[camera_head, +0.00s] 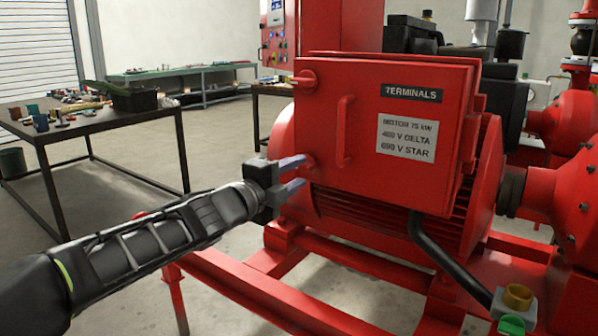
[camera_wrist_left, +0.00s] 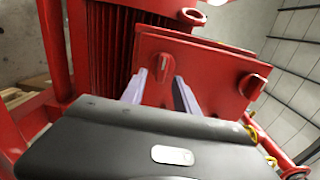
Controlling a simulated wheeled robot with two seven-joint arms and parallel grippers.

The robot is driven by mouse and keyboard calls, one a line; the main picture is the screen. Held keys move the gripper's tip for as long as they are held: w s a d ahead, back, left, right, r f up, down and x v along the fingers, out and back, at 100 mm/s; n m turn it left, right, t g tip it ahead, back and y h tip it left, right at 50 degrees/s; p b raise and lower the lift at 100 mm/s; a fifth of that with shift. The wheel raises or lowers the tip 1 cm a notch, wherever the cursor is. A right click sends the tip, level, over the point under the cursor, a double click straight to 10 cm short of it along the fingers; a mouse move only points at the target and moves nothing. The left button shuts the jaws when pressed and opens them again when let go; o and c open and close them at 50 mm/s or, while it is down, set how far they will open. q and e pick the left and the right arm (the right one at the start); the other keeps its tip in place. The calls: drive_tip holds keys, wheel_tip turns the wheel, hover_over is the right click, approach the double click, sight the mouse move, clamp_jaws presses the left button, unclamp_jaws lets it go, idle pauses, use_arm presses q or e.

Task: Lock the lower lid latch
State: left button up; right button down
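The red terminal box lid (camera_head: 392,85) is closed against its box, with a handle (camera_head: 345,131) near its left edge. The upper latch (camera_head: 304,80) is a red knob at the lid's upper left. The lower latch (camera_head: 310,160) is a red knob at its lower left, partly hidden by my gripper. My left gripper (camera_head: 299,172) is open with its fingertips at the lower latch. In the left wrist view the lower latch (camera_wrist_left: 157,66) shows between and just beyond the fingers (camera_wrist_left: 161,88); I cannot tell whether they touch it. The upper latch (camera_wrist_left: 252,85) is to the right there.
The finned red motor (camera_head: 370,205) sits under the box on a red skid frame (camera_head: 235,277). A black conduit (camera_head: 445,262) runs down from the box. A dark worktable (camera_head: 85,122) with small parts stands at the left. The floor between is clear.

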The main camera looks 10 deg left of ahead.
use_arm(q)
drive_tip(key=p+v, duration=0.1)
drive_tip(key=v, duration=0.5)
drive_tip(key=shift+s, duration=0.15)
